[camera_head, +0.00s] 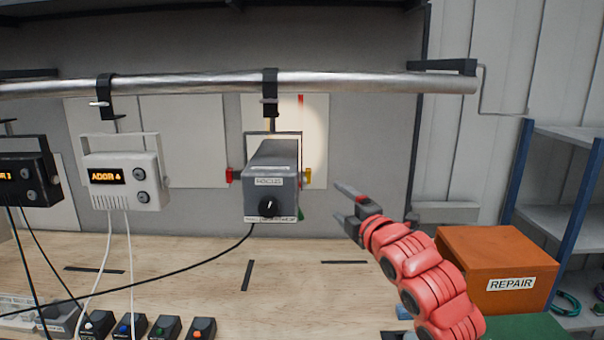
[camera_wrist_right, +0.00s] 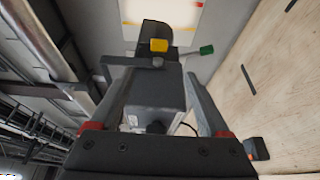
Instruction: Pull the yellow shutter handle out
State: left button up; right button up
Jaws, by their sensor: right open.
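The yellow shutter handle (camera_head: 308,176) sticks out from the right side of a grey lamp housing (camera_head: 270,182), which hangs from a metal pipe. In the right wrist view the yellow handle (camera_wrist_right: 159,45) is near the top, beyond the fingers. My right gripper (camera_head: 346,206) is open and empty, to the right of the handle and a little lower, apart from it in the head view. In the wrist view its two fingers (camera_wrist_right: 152,103) stand on either side of the housing in the picture. My left gripper is not in view.
A red handle (camera_head: 229,175) is on the housing's left side and a green one (camera_head: 301,214) at its lower right. The pipe (camera_head: 350,83) runs above. An orange REPAIR box (camera_head: 480,248) stands at right. Cables hang at left over the wooden table (camera_head: 205,262).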

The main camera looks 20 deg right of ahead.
aim_at(310, 178)
jog(key=shift+w+a+p, duration=0.35)
jog(key=shift+w+p, duration=0.7)
jog(key=shift+w, duration=1.8)
jog(key=shift+w+a+p, duration=0.3)
jog(key=shift+w+p, duration=0.75)
jog(key=shift+w, duration=1.75)
jog(key=shift+w+a+p, duration=0.35)
jog(key=shift+w+p, duration=0.7)
jog(key=shift+w, duration=1.8)
grip_shut()
